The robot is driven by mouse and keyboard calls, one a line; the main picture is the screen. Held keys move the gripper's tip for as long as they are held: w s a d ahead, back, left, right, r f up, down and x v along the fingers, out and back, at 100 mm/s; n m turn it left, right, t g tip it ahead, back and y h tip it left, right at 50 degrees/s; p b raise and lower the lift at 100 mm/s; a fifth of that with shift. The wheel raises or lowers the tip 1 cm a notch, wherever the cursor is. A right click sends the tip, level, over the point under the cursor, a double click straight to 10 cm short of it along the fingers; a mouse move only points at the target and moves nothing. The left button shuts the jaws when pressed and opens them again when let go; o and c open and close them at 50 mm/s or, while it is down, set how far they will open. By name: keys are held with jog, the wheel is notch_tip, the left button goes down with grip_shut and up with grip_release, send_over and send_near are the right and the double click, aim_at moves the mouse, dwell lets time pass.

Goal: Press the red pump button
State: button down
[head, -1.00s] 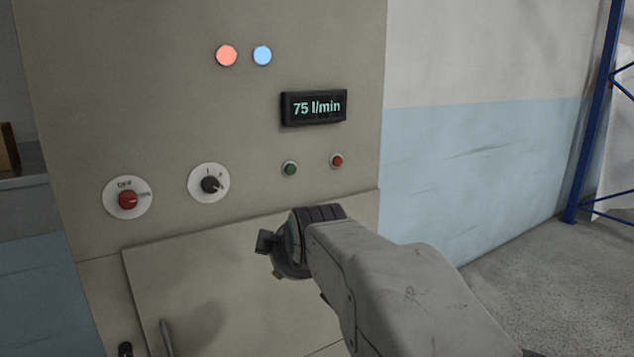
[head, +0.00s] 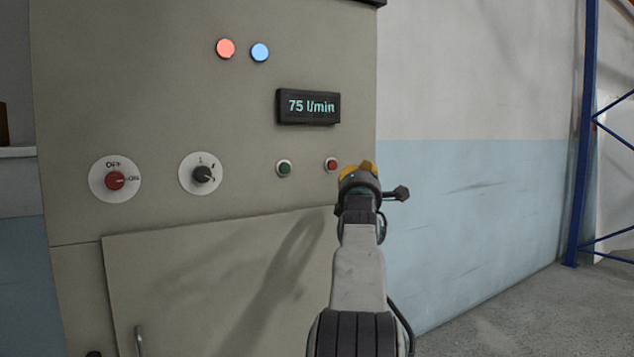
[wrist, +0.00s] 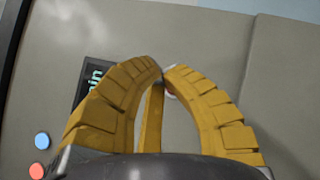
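A sliver of a pale ring with a reddish edge (wrist: 171,93) shows behind the fingers; the rest is hidden. I cannot tell whether the fingers touch the panel.
A display (head: 308,107) reads 75 l/min above the buttons. A red knob (head: 115,180) and a black knob (head: 203,174) are at left. Red (head: 226,48) and blue (head: 260,52) lamps are lit. A blue rack (head: 580,130) stands at right.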

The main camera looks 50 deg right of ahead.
jog(key=shift+s+d+r+n+h+b, duration=0.1)
jog(key=shift+s+d+n+h+b, duration=0.25)
jog(key=shift+s+d+h, duration=0.2)
jog(key=shift+d, duration=0.1)
